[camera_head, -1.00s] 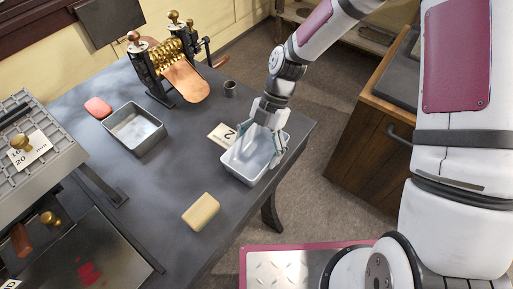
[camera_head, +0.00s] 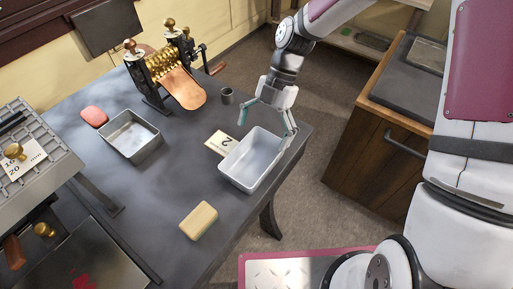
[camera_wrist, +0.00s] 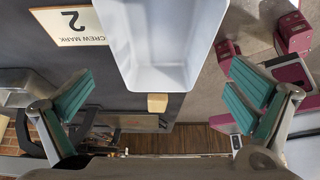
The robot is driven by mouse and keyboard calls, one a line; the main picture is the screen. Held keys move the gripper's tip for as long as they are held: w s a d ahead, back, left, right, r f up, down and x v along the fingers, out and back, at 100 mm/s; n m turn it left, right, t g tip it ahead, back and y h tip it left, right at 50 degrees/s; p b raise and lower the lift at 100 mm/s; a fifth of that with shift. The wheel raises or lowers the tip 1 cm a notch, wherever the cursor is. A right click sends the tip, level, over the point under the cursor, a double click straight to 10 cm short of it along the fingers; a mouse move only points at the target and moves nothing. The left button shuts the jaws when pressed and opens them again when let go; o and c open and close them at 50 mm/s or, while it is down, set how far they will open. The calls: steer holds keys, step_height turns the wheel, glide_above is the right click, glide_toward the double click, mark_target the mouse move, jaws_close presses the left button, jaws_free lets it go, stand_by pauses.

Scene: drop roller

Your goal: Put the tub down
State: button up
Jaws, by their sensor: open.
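The white tub (camera_head: 237,176) is a rectangular open-topped box. It appears to rest upright and empty on the dark table near its right edge. My gripper (camera_head: 267,119) is open at the tub's far end, its fingers spread wide and holding nothing. In the wrist view the tub (camera_wrist: 163,78) shows at the top middle, between and beyond my spread fingers (camera_wrist: 163,92). The right finger looks close to the tub's far right corner in the head view; I cannot tell whether it touches. A card marked 2 (camera_head: 220,142) lies against the tub's left side.
The table (camera_head: 170,190) also holds a grey metal tray (camera_head: 150,152), a red block (camera_head: 94,117), a yellowish block (camera_head: 198,221), a small dark cup (camera_head: 227,95) and a brass roller machine (camera_head: 165,70). A wooden cabinet (camera_head: 372,155) stands right, across a floor gap.

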steer(key=v, duration=0.4)
steer(key=shift+w+d+r, duration=0.1)
steer(key=shift+w+r, duration=0.05)
steer(key=shift+r, duration=0.15)
steer(key=s+d+r+m+t+h, duration=0.2)
steer(key=s+d+r+m, duration=0.25)
steer(key=r+m, duration=0.25)
steer(key=s+d+r+m+t+h, duration=0.2)
steer(key=s+d+r+m, duration=0.25)
steer(key=r+m, duration=0.2)
steer(key=s+d+r+m+t, duration=0.2)
steer(key=s+d+m, duration=0.1)
steer(key=s+m, duration=0.2)
steer(key=s+d+r+m+t, duration=0.2)
steer(key=s+m, duration=0.4)
steer(key=m, duration=0.4)
steer(key=shift+s+d+r+t, duration=0.25)
steer(key=shift+d+r+t, duration=0.2)
steer(key=shift+r, duration=0.25)
